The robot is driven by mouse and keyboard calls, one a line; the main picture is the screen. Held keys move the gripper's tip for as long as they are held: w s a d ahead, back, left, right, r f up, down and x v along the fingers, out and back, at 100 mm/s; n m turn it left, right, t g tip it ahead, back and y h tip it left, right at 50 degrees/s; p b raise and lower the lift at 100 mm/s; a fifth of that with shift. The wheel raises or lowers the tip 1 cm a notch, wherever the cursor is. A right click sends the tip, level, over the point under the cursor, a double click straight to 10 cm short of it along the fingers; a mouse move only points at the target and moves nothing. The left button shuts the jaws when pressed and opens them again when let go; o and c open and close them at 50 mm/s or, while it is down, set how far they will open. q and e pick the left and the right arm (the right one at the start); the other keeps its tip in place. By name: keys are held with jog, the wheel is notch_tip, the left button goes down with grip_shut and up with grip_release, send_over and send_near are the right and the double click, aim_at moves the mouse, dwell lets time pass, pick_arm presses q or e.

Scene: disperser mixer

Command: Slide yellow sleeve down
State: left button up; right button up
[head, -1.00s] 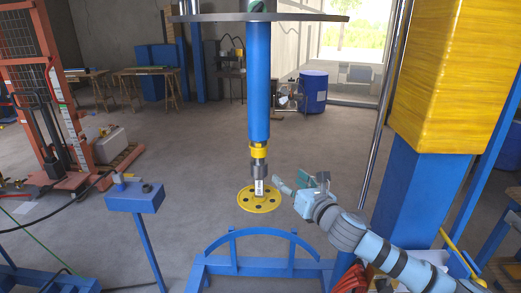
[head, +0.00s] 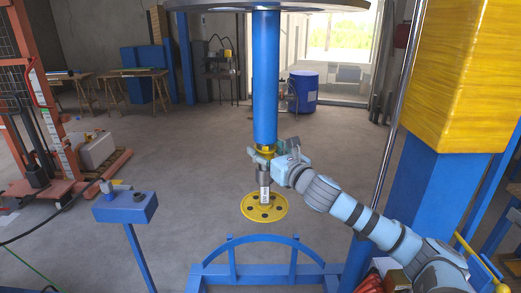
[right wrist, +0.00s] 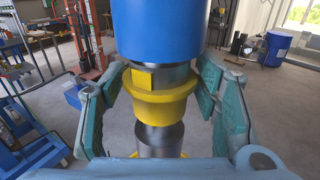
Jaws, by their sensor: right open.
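The yellow sleeve (right wrist: 158,95) is a flanged collar on the metal shaft, just below the blue column (right wrist: 155,30) in the right wrist view. In the head view the sleeve (head: 265,149) is partly hidden by my right gripper (head: 268,156). The right gripper (right wrist: 165,100) is open, with one teal finger on each side of the sleeve and visible gaps between. Below the sleeve are the grey shaft (head: 264,178) and a yellow disc with holes (head: 277,209). My left gripper is not in view.
A blue curved guard frame (head: 230,243) stands below the disc. A blue stand (head: 126,207) with small parts is at left. A blue pillar with a yellow block (head: 455,80) rises at right. The floor around the shaft is clear.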

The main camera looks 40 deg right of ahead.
aim_at(272, 132)
jog(key=shift+s, duration=0.25)
jog(key=shift+c, duration=0.7)
jog(key=c, duration=0.3)
grip_shut()
jog(key=shift+f+b, duration=0.35)
jog(key=shift+f, duration=1.1)
jog(key=shift+o, duration=2)
grip_release()
jog(key=shift+o, duration=0.2)
jog(key=shift+w+f, duration=0.2)
jog(key=shift+w, duration=0.25)
notch_tip(272, 132, up, 9)
jog(key=shift+r, duration=0.55)
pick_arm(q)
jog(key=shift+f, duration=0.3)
